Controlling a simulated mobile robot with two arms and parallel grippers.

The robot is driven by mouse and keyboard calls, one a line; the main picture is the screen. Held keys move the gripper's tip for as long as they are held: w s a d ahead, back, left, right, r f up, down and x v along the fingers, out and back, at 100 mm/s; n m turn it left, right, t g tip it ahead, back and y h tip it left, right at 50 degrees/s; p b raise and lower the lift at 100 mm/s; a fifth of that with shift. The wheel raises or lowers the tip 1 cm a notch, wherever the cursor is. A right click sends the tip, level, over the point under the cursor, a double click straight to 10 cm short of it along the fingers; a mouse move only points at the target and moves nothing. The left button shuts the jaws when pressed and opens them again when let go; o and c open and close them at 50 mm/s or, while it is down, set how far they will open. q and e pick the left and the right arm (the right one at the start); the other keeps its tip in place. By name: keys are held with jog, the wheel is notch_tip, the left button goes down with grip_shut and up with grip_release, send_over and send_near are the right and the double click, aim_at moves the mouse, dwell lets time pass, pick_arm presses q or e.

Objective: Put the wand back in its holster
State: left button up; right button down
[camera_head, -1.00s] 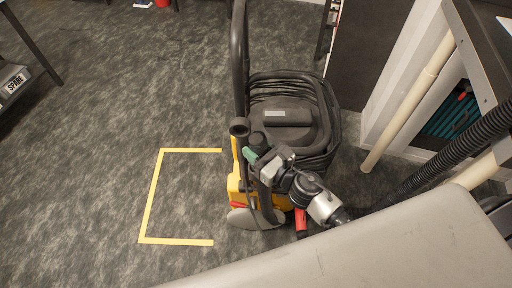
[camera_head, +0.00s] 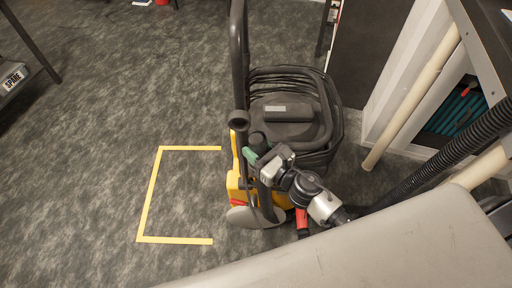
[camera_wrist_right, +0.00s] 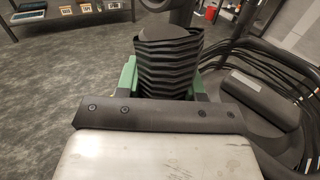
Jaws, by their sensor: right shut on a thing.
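My right gripper (camera_head: 262,162), with green finger pads, is shut on a dark upright tube, which I take for the wand (camera_head: 266,200), beside the yellow and black cleaning machine (camera_head: 286,110). In the right wrist view its black ribbed grip (camera_wrist_right: 168,62) stands between the green pads of the right gripper (camera_wrist_right: 162,88). The wand's lower end is hidden by the gripper and machine. My left gripper is out of view.
A yellow tape outline (camera_head: 151,192) marks bare carpet to the left. A pale pipe (camera_head: 410,105) leans against the wall on the right, near a black corrugated hose (camera_head: 440,160). A rack (camera_head: 20,92) stands at the far left. The machine's coiled cable is close behind the gripper.

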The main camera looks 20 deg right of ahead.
jog(key=c, duration=0.6)
grip_release()
jog(key=shift+f, duration=0.1)
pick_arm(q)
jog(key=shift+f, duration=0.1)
pick_arm(e)
jog(key=shift+s, duration=0.1)
jog(key=shift+s+d+f, duration=0.15)
jog(key=shift+s+d, duration=0.05)
jog(key=shift+s, duration=0.1)
pick_arm(q)
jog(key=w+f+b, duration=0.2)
jog(key=b, duration=0.1)
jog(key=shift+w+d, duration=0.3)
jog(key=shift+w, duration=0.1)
pick_arm(e)
jog(key=v, duration=1)
